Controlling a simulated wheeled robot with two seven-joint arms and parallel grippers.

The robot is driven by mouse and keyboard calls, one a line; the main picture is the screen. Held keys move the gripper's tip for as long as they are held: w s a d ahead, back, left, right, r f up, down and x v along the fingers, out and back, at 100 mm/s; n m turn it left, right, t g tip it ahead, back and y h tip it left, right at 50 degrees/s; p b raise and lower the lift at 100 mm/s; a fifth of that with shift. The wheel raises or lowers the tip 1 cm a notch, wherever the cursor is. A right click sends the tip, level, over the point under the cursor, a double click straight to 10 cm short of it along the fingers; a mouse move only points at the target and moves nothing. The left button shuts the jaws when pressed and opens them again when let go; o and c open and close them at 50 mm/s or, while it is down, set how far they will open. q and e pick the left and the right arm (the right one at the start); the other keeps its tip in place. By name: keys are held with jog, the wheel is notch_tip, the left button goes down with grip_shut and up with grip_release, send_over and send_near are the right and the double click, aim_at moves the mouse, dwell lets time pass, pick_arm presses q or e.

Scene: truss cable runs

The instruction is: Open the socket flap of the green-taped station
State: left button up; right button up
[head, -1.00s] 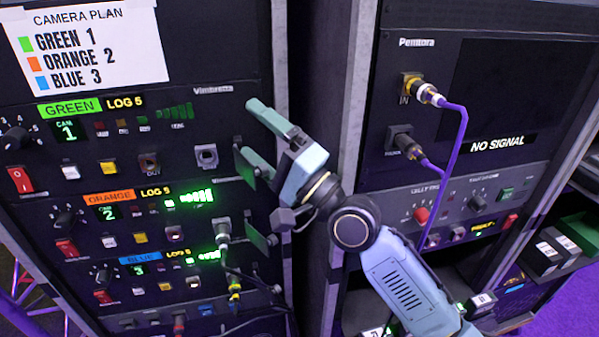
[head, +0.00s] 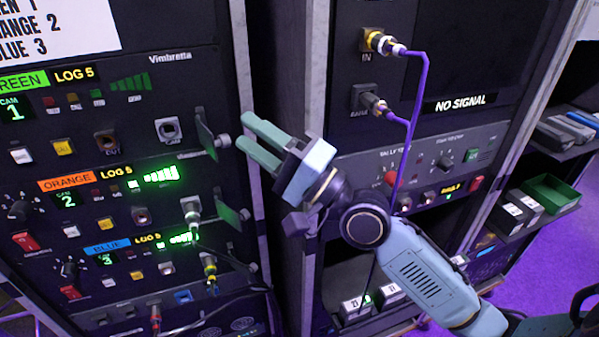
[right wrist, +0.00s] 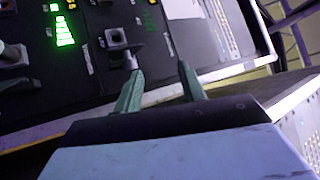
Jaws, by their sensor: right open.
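The green-taped station (head: 75,110) is the top row of the left rack in the head view. Its socket (head: 169,129) shows uncovered, and it also shows in the right wrist view (right wrist: 118,40). Its flap (head: 206,138) stands out from the panel at the socket's right, seen nearly edge-on, with a round knob (head: 222,141) on its right. My right gripper (head: 244,131) is open and empty, just right of the flap and knob, with a small apparent gap. In the right wrist view its fingertips (right wrist: 160,68) are beside the knob. My left gripper is not in view.
The orange-taped station (head: 65,184) below has a cable plug in its socket and a flap (head: 232,214) at its right. The blue-taped station (head: 107,248) is lower. The right rack carries purple cables (head: 411,110) close to my right arm.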

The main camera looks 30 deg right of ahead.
pick_arm(q)
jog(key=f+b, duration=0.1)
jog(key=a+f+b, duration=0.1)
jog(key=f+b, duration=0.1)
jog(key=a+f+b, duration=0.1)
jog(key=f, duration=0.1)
jog(key=shift+b, duration=0.35)
pick_arm(e)
jog(key=w+d+v, duration=0.1)
jog(key=v, duration=0.6)
jog(key=shift+d+f, duration=0.2)
jog(key=shift+f, duration=0.3)
